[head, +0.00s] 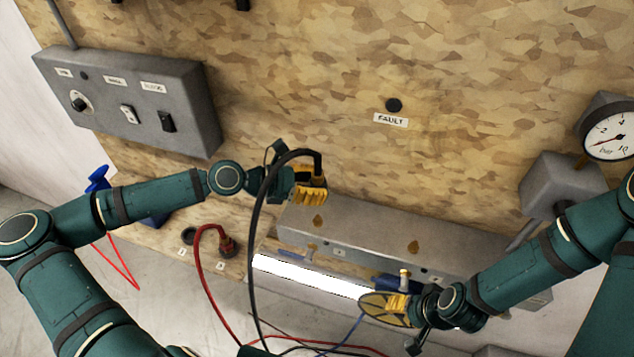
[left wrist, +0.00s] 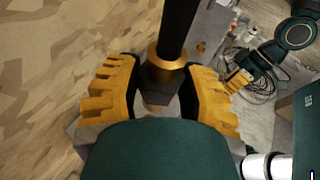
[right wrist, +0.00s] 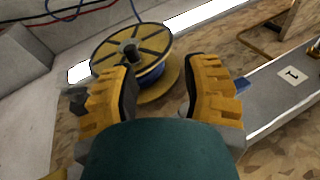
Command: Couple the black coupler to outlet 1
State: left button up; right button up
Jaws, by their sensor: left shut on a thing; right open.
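My left gripper (head: 312,190) is shut on the black coupler (left wrist: 165,75), which has a brass collar and a black hose (head: 262,200) arching from it. It holds the coupler above the left end of the grey metal manifold (head: 365,238), apart from it. In the right wrist view, a label reading 1 (right wrist: 290,75) is on the manifold's side. A brass fitting (head: 404,275) sticks out near the manifold's front; its number is too small to read in the head view. My right gripper (head: 398,304) is open and empty, low in front of the manifold; it also shows in the right wrist view (right wrist: 160,85).
A yellow cable spool (right wrist: 115,50) lies by my right gripper. A red hose (head: 200,265) ends in a socket (head: 226,246) at the left. A grey switch box (head: 130,100), a gauge (head: 608,135) and a FAULT lamp (head: 393,105) are on the board.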

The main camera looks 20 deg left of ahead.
pick_arm(q)
jog(key=b, duration=0.3)
send_over(317, 216)
jog(key=shift+f, duration=2.9)
jog(key=shift+f+p, duration=0.35)
jog(key=shift+p, duration=0.45)
jog(key=shift+f+b, duration=0.55)
jog(key=shift+f, duration=0.6)
jog(key=o, duration=1.2)
